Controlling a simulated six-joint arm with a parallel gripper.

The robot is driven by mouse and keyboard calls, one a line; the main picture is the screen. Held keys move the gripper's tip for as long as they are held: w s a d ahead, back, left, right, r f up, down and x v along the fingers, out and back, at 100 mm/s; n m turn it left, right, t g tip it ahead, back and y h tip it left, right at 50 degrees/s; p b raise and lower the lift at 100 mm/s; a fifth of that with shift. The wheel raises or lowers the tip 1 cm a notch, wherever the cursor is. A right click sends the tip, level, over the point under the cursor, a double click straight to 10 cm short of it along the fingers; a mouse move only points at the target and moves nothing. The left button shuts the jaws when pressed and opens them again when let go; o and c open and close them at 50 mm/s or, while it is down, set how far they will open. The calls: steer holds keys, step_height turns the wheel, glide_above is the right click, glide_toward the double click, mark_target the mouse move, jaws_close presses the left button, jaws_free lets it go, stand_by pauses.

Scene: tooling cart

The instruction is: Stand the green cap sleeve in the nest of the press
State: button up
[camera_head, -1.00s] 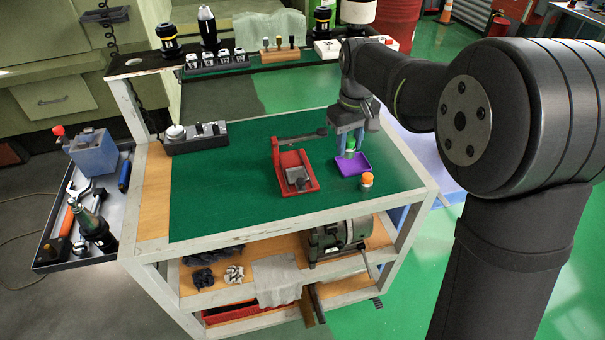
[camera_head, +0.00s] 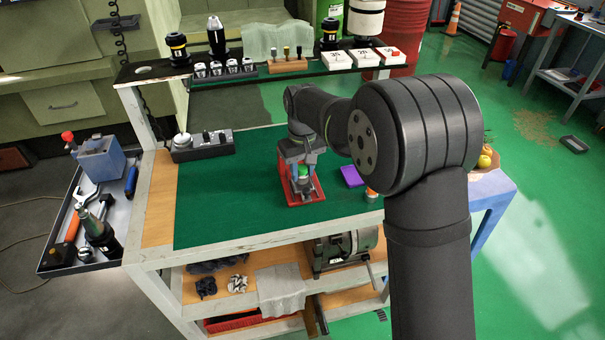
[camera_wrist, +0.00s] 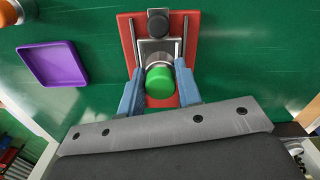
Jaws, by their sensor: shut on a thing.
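The green cap sleeve (camera_wrist: 159,82) is between the blue fingers of my gripper (camera_wrist: 159,75), which is shut on it. It looks upright, with its green cap towards the wrist camera. It also shows small in the head view (camera_head: 303,171). It is over the metal nest (camera_wrist: 148,46) of the red press (camera_wrist: 125,24), at the nest's near side. I cannot tell whether its lower end touches the nest. The press's dark round knob (camera_wrist: 158,22) is just beyond the nest. In the head view my gripper (camera_head: 302,178) hides much of the press (camera_head: 312,198).
A purple tray (camera_wrist: 53,65) lies left of the press in the wrist view, empty. An orange-topped piece (camera_head: 371,194) stands near the cart's right edge. A dark switch box (camera_head: 203,146) is at the back left. The green mat (camera_head: 225,205) left of the press is clear.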

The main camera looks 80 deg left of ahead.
steer(key=shift+f, duration=0.8)
steer(key=shift+f, duration=0.1)
steer(key=o, duration=1)
step_height(320, 180, up, 12)
steer(key=shift+r, duration=0.1)
